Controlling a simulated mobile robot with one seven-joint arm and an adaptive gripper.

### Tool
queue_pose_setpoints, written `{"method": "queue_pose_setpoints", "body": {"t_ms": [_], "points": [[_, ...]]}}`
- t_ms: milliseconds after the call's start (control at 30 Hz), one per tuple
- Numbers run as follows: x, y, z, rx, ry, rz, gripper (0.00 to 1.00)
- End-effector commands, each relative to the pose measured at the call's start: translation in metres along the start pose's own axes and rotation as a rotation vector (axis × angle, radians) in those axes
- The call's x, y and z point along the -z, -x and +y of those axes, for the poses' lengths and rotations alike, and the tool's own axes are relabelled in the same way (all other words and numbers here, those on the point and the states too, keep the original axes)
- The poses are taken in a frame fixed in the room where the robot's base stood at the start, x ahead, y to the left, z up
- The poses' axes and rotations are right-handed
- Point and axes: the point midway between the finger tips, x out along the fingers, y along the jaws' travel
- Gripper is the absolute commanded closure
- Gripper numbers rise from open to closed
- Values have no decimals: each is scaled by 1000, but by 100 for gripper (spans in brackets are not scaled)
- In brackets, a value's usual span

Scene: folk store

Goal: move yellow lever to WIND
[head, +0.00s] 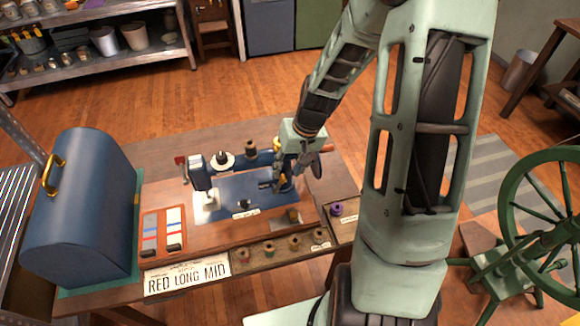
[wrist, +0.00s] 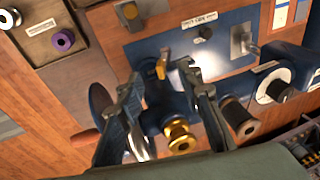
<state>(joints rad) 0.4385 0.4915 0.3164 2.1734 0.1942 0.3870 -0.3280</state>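The yellow lever (wrist: 162,66) sticks up from the blue sewing machine (wrist: 215,60) in the wrist view. In the head view a bit of yellow (head: 285,183) shows beside my gripper (head: 281,172), at the right end of the machine (head: 235,187). My gripper is open in the wrist view (wrist: 159,76), with one finger on each side of the lever and gaps to both. I cannot tell how near in depth the fingertips are. No WIND marking is readable; a small white label (wrist: 199,20) is on the machine bed.
A brass knob (wrist: 180,136) and a dark spool (wrist: 238,118) stand near the fingers. A row of thread spools (head: 294,243) lies along the front tray. A blue case (head: 82,215) stands at left, a green wheel (head: 540,225) at right.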

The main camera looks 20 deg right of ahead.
Motion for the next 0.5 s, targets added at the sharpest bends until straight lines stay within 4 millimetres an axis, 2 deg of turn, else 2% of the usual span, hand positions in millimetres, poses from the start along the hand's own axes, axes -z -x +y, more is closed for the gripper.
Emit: {"method": "queue_pose_setpoints", "body": {"t_ms": [33,400,500], "points": [[-1,-7,0,0,1,-1,67],[-1,-37,0,0,-1,-1,67],[0,-34,0,0,-1,0,67]]}}
